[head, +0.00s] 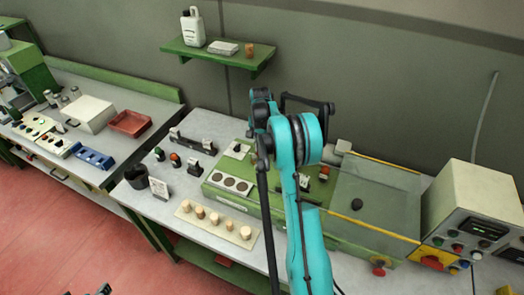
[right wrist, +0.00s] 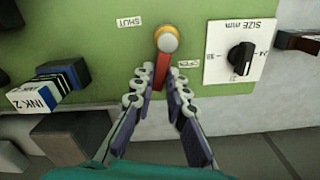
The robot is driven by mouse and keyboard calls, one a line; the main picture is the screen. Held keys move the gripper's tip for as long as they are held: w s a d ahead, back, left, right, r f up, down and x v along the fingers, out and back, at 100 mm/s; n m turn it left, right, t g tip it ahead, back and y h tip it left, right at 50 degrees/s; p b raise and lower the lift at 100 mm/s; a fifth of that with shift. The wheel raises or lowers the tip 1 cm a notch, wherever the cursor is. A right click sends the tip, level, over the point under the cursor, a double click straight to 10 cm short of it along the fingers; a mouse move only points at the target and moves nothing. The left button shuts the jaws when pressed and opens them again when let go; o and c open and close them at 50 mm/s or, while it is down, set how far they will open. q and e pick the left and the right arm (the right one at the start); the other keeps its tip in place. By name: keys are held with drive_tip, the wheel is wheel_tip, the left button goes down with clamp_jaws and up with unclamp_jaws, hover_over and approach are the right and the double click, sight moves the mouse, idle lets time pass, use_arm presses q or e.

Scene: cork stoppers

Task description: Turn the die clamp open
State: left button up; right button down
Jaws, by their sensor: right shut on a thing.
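The die clamp lever shows in the right wrist view as a red bar (right wrist: 162,66) below a round orange and white hub or knob (right wrist: 167,39) on a green panel. A SHUT label (right wrist: 130,22) is at its upper left and an OPEN label (right wrist: 188,65) at its lower right. My right gripper (right wrist: 161,80) has its fingers on either side of the bar's lower end, shut on it. In the head view, my teal right arm hides this gripper and the lever. A small dark piece at the bottom left edge (head: 104,290) may be my left gripper; its jaws are unclear.
A black SIZE mm dial (right wrist: 241,58) sits right of the lever, and an INK 2 block (right wrist: 36,95) to its left. The green machine (head: 232,184) stands on the bench, with a strip of corks (head: 217,219) before it and a control box (head: 470,205) at right.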

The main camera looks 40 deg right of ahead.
drive_tip(key=shift+w+a+n, duration=0.1)
drive_tip(key=shift+w+n, duration=0.2)
drive_tip(key=shift+n, duration=0.55)
drive_tip(key=shift+w+a+n, duration=0.1)
drive_tip(key=shift+w+n, duration=0.15)
drive_tip(key=shift+n, duration=0.6)
drive_tip(key=c, duration=1.5)
unclamp_jaws()
drive_tip(key=shift+b, duration=0.3)
drive_tip(key=shift+c, duration=0.2)
wheel_tip(320, 180, up, 12)
